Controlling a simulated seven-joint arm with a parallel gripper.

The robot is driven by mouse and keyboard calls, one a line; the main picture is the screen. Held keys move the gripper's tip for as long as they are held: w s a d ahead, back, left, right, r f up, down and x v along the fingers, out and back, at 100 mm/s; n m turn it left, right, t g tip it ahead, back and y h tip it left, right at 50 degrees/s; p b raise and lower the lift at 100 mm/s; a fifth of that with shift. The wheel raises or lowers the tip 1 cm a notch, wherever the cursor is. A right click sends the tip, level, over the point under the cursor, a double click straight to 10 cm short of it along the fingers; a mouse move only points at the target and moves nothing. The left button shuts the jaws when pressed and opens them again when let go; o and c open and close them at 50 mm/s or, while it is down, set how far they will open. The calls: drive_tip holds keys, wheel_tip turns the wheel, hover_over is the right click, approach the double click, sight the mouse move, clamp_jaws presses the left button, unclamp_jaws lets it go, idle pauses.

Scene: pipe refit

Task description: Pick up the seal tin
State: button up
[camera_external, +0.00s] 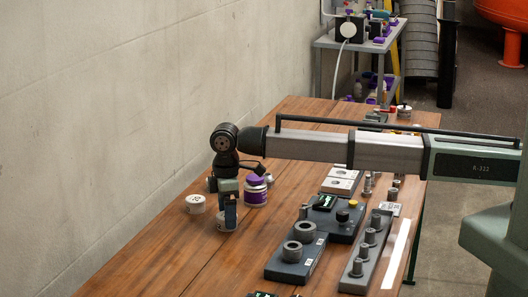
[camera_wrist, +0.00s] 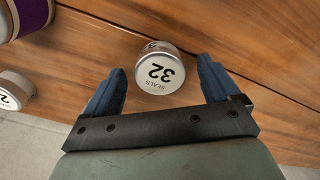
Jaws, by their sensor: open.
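The seal tin (camera_wrist: 161,72) is a short round tin with a white lid marked "32" and "SEALS". In the wrist view it sits between the two blue fingers of my gripper (camera_wrist: 162,65), which are open with a gap on each side. In the external view my gripper (camera_external: 230,213) points down over the table, and the tin (camera_external: 221,224) is partly hidden behind a finger. I cannot tell the exact height of the fingertips against the tin.
Another white-lidded tin (camera_external: 195,204) stands to the left; a tin (camera_wrist: 12,92) shows at the wrist view's left edge. A purple-and-white jar (camera_external: 256,191) stands close to my gripper. Dark fixture blocks (camera_external: 296,258) fill the table's right side; its front left is clear.

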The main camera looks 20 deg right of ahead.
drive_tip(key=shift+f, duration=0.9)
drive_tip(key=shift+c, duration=0.3)
drive_tip(key=c, duration=1.1)
